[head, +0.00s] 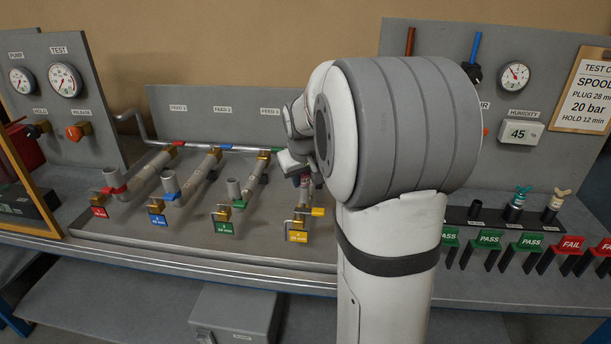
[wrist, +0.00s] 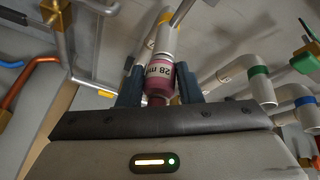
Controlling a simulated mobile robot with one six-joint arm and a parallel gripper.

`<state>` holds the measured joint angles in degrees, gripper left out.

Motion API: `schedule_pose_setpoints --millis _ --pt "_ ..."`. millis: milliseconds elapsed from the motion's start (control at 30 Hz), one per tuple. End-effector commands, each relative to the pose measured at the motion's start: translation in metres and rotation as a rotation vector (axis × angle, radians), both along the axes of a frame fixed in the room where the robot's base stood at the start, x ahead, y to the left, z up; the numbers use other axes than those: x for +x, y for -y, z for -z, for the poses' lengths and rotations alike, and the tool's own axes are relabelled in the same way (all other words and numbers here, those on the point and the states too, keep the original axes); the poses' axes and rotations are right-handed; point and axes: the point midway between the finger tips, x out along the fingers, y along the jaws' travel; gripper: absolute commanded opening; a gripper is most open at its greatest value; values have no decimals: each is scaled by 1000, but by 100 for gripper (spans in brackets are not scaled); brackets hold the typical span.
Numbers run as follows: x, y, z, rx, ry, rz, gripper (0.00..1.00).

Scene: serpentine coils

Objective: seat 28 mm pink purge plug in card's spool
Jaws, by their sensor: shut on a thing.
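My gripper (wrist: 159,84) is shut on the pink plug (wrist: 160,82), marked "28 mm", in the wrist view. The plug's far end lines up with the open end of a grey spool pipe (wrist: 167,38). I cannot tell if it is inside the pipe or only against it. In the head view my arm hides most of the gripper and this spool. A yellow-tagged valve (head: 297,236) shows just below the gripper. The card (head: 588,92) at right reads "SPOOL", "PLUG 28 mm", "20 bar"; the spool's letter is cut off.
Red (head: 117,188), blue (head: 171,184) and green (head: 234,190) spools stand left of my gripper. A dark rack (head: 485,222) with teal and beige plugs is at right, behind PASS (head: 488,240) and FAIL (head: 570,245) tags. Gauge panels flank the bench.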

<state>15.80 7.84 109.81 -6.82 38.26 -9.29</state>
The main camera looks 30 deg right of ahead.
Motion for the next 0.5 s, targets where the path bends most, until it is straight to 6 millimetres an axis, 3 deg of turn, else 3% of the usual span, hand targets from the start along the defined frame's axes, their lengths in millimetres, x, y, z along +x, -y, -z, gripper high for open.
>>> schedule_pose_setpoints --millis 300,333,500 --pt "0 0 2 -1 -1 -3 0" --pt "0 0 2 -1 -1 -3 34" --pt "0 -1 2 -1 -1 -3 47"
